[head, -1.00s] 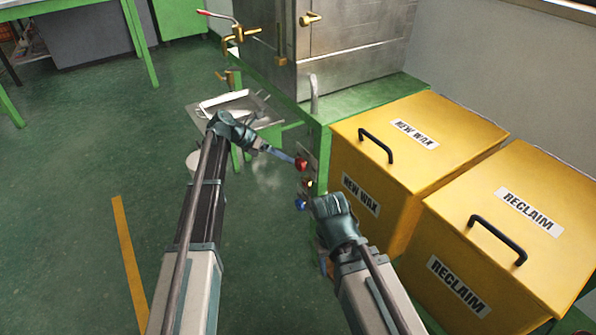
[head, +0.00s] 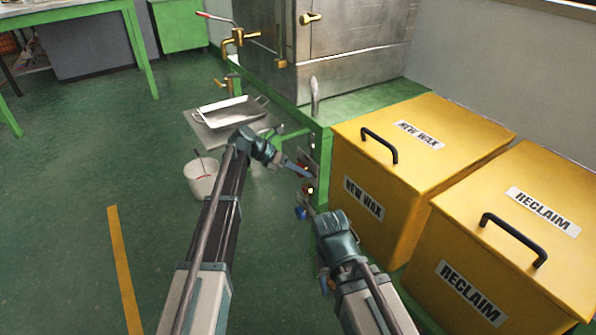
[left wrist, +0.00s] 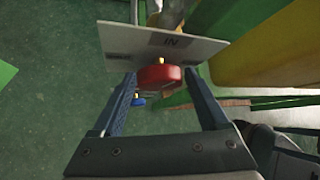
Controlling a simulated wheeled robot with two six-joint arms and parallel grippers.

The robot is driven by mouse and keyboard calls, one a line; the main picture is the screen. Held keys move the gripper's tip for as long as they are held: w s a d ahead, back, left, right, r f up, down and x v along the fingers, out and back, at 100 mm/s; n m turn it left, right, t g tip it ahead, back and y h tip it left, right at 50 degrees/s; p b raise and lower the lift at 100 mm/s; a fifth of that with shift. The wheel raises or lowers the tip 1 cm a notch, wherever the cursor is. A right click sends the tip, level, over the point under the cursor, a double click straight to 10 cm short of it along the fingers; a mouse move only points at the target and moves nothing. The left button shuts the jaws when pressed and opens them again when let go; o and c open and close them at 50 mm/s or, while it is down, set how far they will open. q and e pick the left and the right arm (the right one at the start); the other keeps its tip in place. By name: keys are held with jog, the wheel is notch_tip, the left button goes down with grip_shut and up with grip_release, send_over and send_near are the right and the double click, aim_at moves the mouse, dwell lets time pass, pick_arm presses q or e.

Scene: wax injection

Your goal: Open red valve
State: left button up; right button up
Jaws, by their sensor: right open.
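The red valve (left wrist: 160,77) is a round red knob on a short brass stem, set in a pale panel (left wrist: 150,45) marked "IN". In the left wrist view it lies between the spread fingers of my left gripper (left wrist: 162,98), with gaps on both sides. In the head view my left gripper (head: 303,172) is at the panel and covers most of the red knob (head: 303,165). A blue valve (left wrist: 138,101) is lower on the panel and also shows in the head view (head: 300,212). My right gripper (head: 311,209) is near the blue valve, its jaws hardly visible.
Yellow bins marked NEW WAX (head: 440,125) and RECLAIM (head: 530,220) stand close on the right. A metal tank (head: 360,40) sits on the green frame behind. A tray (head: 233,112) and white bucket (head: 201,180) are on the left, with open floor beyond.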

pick_arm(q)
jog(key=c, duration=1)
jog(key=shift+c, duration=0.2)
jog(key=shift+s, duration=0.1)
jog(key=shift+s+d+f+m+t+y+b, duration=0.1)
jog(key=shift+m+t+y+b, duration=0.85)
jog(key=shift+t, duration=0.7)
jog(key=shift+a+f+m+t+y+b, duration=0.1)
jog(key=shift+m+t+y+b, duration=0.6)
jog(key=shift+m+t+y, duration=0.65)
jog(key=shift+s+d+m+t+y+b, duration=0.1)
jog(key=shift+m+t+y+b, duration=0.65)
jog(key=shift+t, duration=1.15)
jog(key=shift+w+r, duration=0.1)
